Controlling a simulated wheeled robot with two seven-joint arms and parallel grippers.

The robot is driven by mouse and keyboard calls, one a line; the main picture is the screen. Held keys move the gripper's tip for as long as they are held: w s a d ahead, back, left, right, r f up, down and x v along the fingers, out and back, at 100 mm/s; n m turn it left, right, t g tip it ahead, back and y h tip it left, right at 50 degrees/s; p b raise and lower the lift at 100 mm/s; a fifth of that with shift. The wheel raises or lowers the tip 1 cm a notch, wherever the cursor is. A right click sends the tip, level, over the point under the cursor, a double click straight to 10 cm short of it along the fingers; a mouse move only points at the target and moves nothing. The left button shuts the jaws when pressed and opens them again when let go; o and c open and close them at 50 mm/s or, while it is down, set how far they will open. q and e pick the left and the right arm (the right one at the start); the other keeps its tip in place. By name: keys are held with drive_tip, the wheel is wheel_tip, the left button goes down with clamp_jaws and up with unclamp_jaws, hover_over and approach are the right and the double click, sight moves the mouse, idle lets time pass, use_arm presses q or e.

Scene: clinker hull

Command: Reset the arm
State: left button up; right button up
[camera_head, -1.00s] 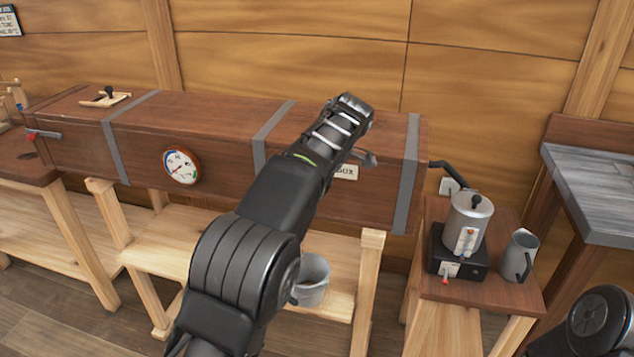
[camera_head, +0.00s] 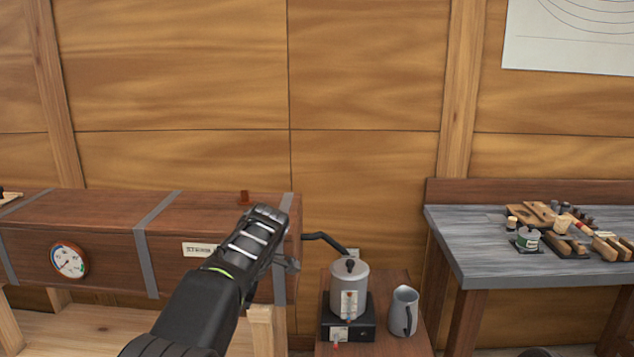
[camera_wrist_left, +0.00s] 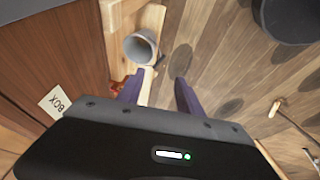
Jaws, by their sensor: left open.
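My left arm comes in from the bottom left in the head view. Its wrist and left gripper (camera_head: 285,262) are in front of the right end of the long wooden steam box (camera_head: 110,238). In the left wrist view, two purple-grey fingers (camera_wrist_left: 158,92) stand apart with nothing between them. Beyond the fingers are a grey bucket (camera_wrist_left: 140,47) and the plank floor (camera_wrist_left: 220,70). The box's label (camera_wrist_left: 55,102) shows at the left of that view. My right gripper is not seen; only a dark rounded part shows at the bottom edge of the head view.
A metal boiler (camera_head: 349,290) and grey jug (camera_head: 404,311) stand on a small wooden stand right of the box. A black pipe (camera_head: 325,239) joins box and boiler. A grey-topped bench (camera_head: 455,228) with tools stands at the right.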

use_arm(q)
wheel_tip(320, 180, down, 16)
drive_tip(key=s+a+m+g+h, duration=0.1)
drive_tip(key=s+a+m+h, duration=0.1)
drive_tip(key=m, duration=0.2)
drive_tip(key=s+d+f+m+h, duration=0.15)
drive_tip(key=s+f, duration=0.25)
drive_tip(key=f, duration=0.4)
drive_tip(key=s+d+f+m+h, duration=0.1)
drive_tip(key=s+f+m, duration=0.2)
drive_tip(key=s+f, duration=0.35)
drive_tip(key=s+d+f+m+g+h, duration=0.1)
drive_tip(key=s+d+f+m+h, duration=0.15)
drive_tip(key=s+f, duration=0.65)
drive_tip(key=s+d+m, duration=0.2)
drive_tip(key=s+d, duration=0.1)
drive_tip(key=s, duration=0.5)
drive_tip(key=s+d+m+h, duration=0.1)
drive_tip(key=s+d+m, duration=0.1)
drive_tip(key=s, duration=0.6)
drive_tip(key=shift+d+f+m, duration=0.15)
drive_tip(key=shift+d+m, duration=0.25)
drive_tip(key=shift+d, duration=0.45)
